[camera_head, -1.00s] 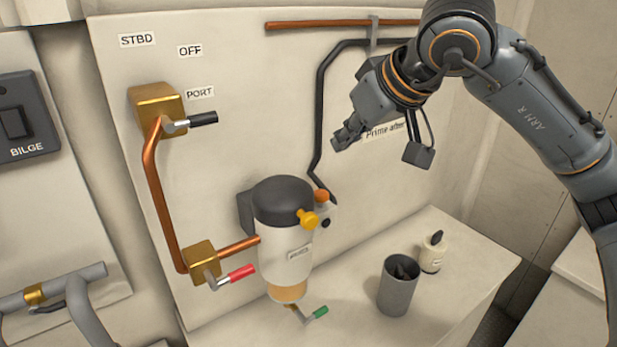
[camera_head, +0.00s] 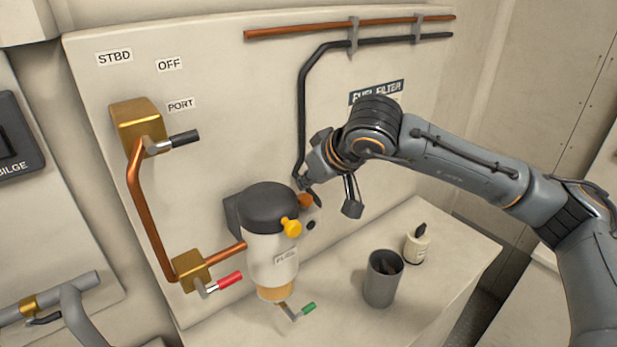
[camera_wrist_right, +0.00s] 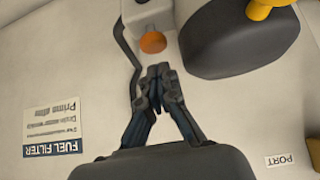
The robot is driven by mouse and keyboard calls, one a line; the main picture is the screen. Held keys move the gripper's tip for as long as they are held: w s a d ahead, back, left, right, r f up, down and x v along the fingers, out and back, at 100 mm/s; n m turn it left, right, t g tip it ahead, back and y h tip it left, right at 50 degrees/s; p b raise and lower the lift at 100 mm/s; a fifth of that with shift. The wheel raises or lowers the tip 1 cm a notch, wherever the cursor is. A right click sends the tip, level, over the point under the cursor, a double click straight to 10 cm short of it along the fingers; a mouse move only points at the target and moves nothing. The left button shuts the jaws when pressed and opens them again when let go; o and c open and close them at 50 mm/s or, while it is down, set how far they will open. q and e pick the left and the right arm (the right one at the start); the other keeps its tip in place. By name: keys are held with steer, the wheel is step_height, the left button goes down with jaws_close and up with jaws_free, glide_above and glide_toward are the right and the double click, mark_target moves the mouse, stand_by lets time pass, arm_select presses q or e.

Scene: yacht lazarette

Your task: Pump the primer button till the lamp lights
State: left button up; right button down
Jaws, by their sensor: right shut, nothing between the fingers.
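The round orange button (camera_head: 306,200), likely the primer button, sits beside the black-capped fuel filter (camera_head: 272,208). In the right wrist view the orange button (camera_wrist_right: 153,42) is on a white housing, just beyond my fingertips. My right gripper (camera_head: 304,184) is shut and empty, close above the button. In the wrist view its fingertips (camera_wrist_right: 157,72) are together and look slightly apart from the button. A small dark round spot (camera_head: 311,225) below the button may be the lamp; it shows no light. My left gripper is not in view.
A yellow knob (camera_head: 291,228) sticks out of the filter head near the button. A red-handled valve (camera_head: 230,279) and a green-handled drain (camera_head: 308,308) are lower. A grey cup (camera_head: 382,282) and a small bottle (camera_head: 417,245) stand on the ledge to the right.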

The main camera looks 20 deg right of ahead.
steer(key=shift+s+d+f, duration=0.1)
steer(key=shift+s+f, duration=0.1)
steer(key=shift+f, duration=0.7)
steer(key=shift+w, duration=0.1)
step_height(320, 180, down, 2)
steer(key=b, duration=0.3)
steer(key=shift+f, duration=0.1)
